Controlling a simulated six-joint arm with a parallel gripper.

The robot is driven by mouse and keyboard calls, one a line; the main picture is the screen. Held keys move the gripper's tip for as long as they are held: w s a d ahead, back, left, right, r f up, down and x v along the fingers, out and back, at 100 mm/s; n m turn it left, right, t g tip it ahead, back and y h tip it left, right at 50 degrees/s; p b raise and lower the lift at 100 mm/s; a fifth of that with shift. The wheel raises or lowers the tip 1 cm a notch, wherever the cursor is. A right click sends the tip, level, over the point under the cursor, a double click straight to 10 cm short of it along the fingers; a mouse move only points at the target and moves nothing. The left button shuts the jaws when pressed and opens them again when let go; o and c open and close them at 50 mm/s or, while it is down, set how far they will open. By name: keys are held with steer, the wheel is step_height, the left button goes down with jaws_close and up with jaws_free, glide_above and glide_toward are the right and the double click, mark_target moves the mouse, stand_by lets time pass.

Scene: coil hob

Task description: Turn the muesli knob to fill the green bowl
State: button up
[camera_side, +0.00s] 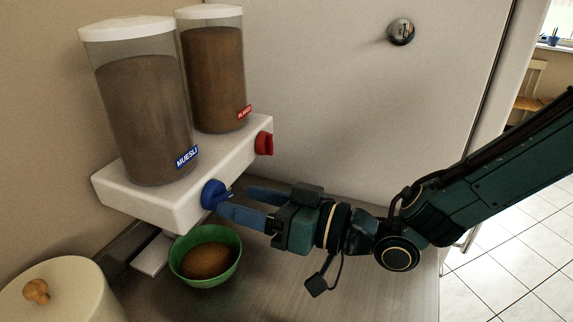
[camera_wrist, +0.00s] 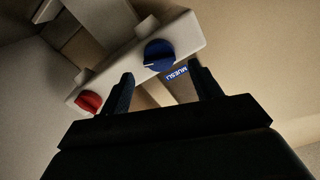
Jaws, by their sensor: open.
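The blue muesli knob (camera_side: 213,194) sits on the front of the white dispenser base (camera_side: 150,205), below the container labelled MUESLI (camera_side: 145,120). It also shows in the wrist view (camera_wrist: 159,55), ahead of and between my fingertips. My gripper (camera_side: 240,203) is open, its two blue-green fingers pointing at the knob; one fingertip appears close beside it, and I cannot tell whether they touch. The green bowl (camera_side: 228,272) stands upright on the counter below the muesli knob. Brown muesli (camera_side: 207,261) lies in the bowl.
A second container (camera_side: 215,80) with a red label stands behind, above a red knob (camera_side: 264,143). A cream lidded pot (camera_side: 65,295) with a wooden handle stands at the front left. The counter (camera_side: 340,285) right of the bowl is clear under my arm.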

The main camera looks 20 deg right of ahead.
mark_target(225, 196)
steer(key=shift+x, duration=1.95)
steer(key=c, duration=0.9)
